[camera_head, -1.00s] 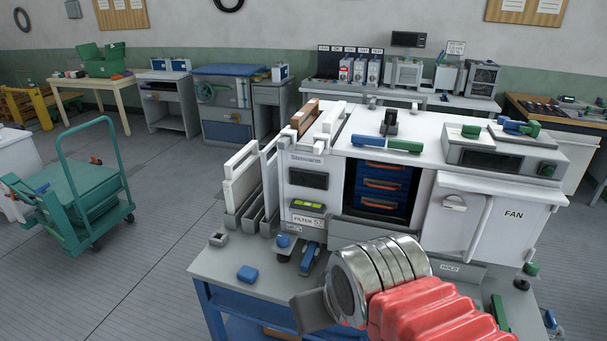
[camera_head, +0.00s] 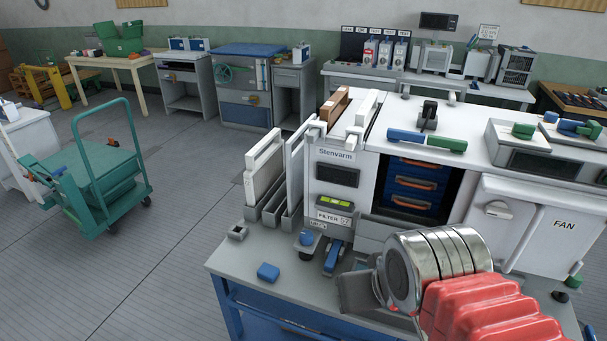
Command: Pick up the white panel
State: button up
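A white panel (camera_head: 263,168) with a handle slot near its top stands upright in a grey rack (camera_head: 273,213) at the left end of the Stenvarm cabinet. A second, paler grey-white panel (camera_head: 295,165) stands just to its right, close to the cabinet side. My gripper (camera_head: 356,292) is at the lower middle, in front of the cabinet and right of the panels, apart from them. Only a grey part of it shows beyond my silver and red wrist. Its fingers are mostly hidden, so I cannot tell whether it is open or shut.
The rack and cabinet (camera_head: 337,203) stand on a grey-topped bench (camera_head: 240,262) with blue legs. A blue block (camera_head: 268,271) and a small grey socket (camera_head: 238,232) lie near the bench's left edge. A green trolley (camera_head: 95,185) stands at left; floor between is clear.

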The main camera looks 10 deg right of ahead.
aim_at(295, 161)
jog(key=u, duration=0.05)
jog(key=k, duration=0.5)
jog(key=u, duration=1.3)
jog(key=i, duration=1.8)
jog(key=z, duration=0.05)
